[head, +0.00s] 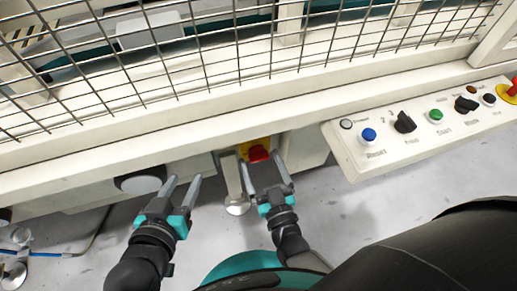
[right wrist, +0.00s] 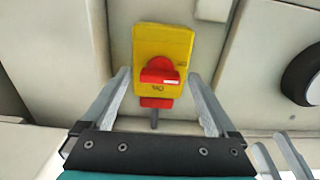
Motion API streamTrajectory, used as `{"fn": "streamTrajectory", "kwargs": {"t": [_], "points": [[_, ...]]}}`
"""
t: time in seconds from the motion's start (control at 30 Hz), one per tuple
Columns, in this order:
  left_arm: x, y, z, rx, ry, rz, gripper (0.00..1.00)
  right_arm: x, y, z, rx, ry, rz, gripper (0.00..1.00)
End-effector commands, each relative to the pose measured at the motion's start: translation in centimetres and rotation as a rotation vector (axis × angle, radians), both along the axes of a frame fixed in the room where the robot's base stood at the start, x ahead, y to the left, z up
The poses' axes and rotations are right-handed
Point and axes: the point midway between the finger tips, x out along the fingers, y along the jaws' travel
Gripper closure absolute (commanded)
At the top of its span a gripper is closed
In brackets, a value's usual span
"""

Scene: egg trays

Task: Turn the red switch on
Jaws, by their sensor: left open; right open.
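The red switch (head: 259,153) sits on a yellow plate below the machine's ledge. The right wrist view shows it closer: a red rotary knob (right wrist: 160,72) on a yellow box (right wrist: 177,40), with a small red part under it. My right gripper (head: 261,160) is open and its fingers point at the switch, one on each side. In the right wrist view the fingers (right wrist: 159,76) flank the yellow box; contact with the knob cannot be told. My left gripper (head: 184,181) is open and empty, to the left of the switch.
A slanted control panel (head: 352,163) with blue, green and black controls is at the right, with a red knob on yellow (head: 511,91) at its far end. A wire mesh guard (head: 240,50) stands above the ledge. A machine foot (head: 237,207) is near my right gripper.

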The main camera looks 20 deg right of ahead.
Motion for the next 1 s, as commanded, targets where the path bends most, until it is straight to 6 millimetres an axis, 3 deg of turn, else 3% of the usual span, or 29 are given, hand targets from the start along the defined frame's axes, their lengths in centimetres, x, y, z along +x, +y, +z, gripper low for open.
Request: {"fn": "streamTrajectory", "kwargs": {"t": [0.4, 1.0], "points": [[0.03, -0.16, 0.08, -0.008, -0.013, -0.001, 0.5, -0.07, 0.13, 0.02, 0.001, 0.0, 0.0, 0.09], [0.03, -0.13, 0.08, -0.006, -0.013, -0.001, 0.5, -0.04, 0.11, 0.02, 0.0, 0.0, 0.0, 0.76]]}}
